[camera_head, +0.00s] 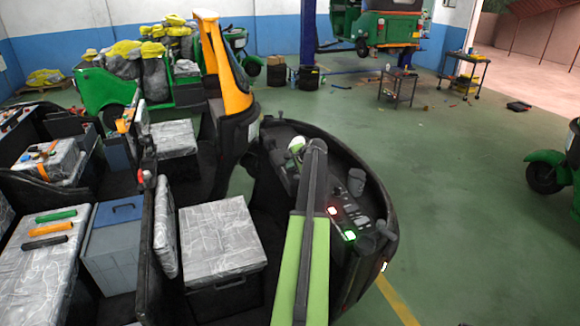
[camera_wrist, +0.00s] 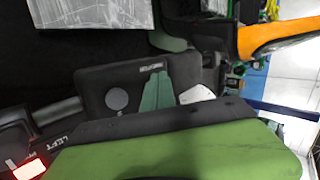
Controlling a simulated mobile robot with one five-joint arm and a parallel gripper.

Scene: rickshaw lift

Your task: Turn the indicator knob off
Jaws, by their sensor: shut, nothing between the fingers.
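A black dashboard panel (camera_head: 369,250) curves along the right of the vehicle. It carries a grey knob (camera_head: 356,181), a red-lit button (camera_head: 332,210), a green-lit button (camera_head: 350,236) and another grey knob (camera_head: 388,228). I cannot tell which is the indicator knob. My gripper (camera_head: 296,146) is at the far left part of the panel, partly behind my arm. In the wrist view its green fingers (camera_wrist: 157,90) are shut and empty over the panel, beside a round grey knob (camera_wrist: 116,98). A nearby white label is too small to read.
A grey wrapped seat (camera_head: 222,240) is left of my arm. An orange pillar (camera_head: 228,75) rises beyond it. Coloured bars (camera_head: 50,230) lie on another wrapped seat. Open green floor (camera_head: 470,190) lies to the right, with a tool cart (camera_head: 398,85) and a raised green rickshaw (camera_head: 388,28) behind.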

